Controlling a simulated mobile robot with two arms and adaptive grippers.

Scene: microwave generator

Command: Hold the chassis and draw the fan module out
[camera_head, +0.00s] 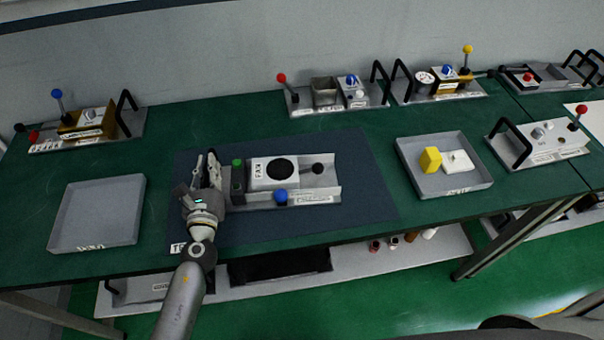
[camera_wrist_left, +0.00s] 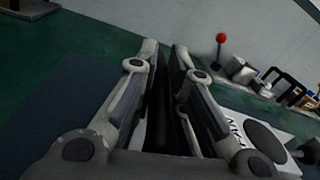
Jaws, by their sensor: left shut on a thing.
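The chassis (camera_head: 330,192) is a grey tray-like unit on the dark blue mat in the middle of the bench. The white fan module (camera_head: 259,184), labelled FAN with a round black disc, sits in it; it also shows in the left wrist view (camera_wrist_left: 285,160). A dark knob (camera_head: 318,169) is at its right end. A green button (camera_head: 237,162) and a blue knob (camera_head: 281,196) are on the chassis. My left gripper (camera_head: 212,172) is at the chassis's left end, shut on a dark upright bar (camera_wrist_left: 163,110), apparently the chassis handle, partly hidden by the fingers. My right gripper is not in view.
An empty grey tray (camera_head: 68,215) lies to the left. A tray (camera_head: 478,183) with a yellow block (camera_head: 430,160) and a white part (camera_head: 457,162) lies to the right. Several units with levers and handles line the back and right. The mat right of the chassis is clear.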

